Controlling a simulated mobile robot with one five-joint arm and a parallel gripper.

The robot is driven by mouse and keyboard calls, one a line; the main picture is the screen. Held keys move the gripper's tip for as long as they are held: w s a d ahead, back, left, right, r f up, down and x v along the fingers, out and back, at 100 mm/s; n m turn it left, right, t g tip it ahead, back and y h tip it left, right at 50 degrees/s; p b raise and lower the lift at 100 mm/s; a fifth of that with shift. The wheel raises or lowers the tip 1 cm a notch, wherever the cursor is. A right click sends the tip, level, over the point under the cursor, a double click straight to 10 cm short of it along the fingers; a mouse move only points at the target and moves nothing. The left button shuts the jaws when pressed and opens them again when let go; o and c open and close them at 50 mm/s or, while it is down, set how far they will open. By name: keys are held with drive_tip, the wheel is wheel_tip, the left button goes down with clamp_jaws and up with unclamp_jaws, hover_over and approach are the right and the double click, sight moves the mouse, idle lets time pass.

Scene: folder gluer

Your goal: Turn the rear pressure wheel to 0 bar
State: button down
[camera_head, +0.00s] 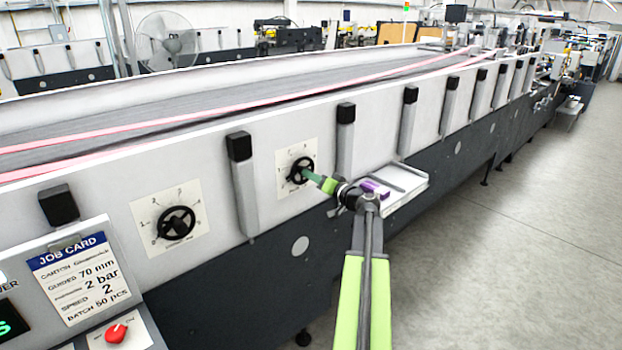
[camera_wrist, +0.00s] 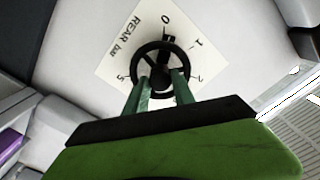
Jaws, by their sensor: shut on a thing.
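The rear pressure wheel (camera_head: 301,170) is a small black handwheel on a white dial plate on the machine's side panel. In the wrist view the wheel (camera_wrist: 138,58) sits on the plate marked REAR bar (camera_wrist: 115,55). A dark pointer-like piece at its upper rim lies toward the 0; the 1 and 2 are to the right. My gripper (camera_wrist: 160,78) has its two green fingers at the lower part of the wheel, shut on it. In the head view my gripper (camera_head: 318,178) reaches the wheel from the right; the wheel's lower right is partly covered.
A second black handwheel (camera_head: 176,222) on its own dial is to the left. The job card (camera_head: 85,278) and a red knob (camera_head: 116,333) are at lower left. A white tray (camera_head: 408,185) with a purple item (camera_head: 376,189) juts out right of my gripper. The floor at right is clear.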

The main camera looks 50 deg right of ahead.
drive_tip(key=shift+r+n, duration=0.1)
drive_tip(key=shift+n, duration=0.7)
drive_tip(key=c, duration=1.1)
unclamp_jaws()
drive_tip(key=shift+o, duration=0.2)
drive_tip(key=shift+s, duration=0.1)
drive_tip(key=s+a, duration=0.1)
drive_tip(key=s, duration=1.6)
drive_tip(key=shift+a, duration=0.15)
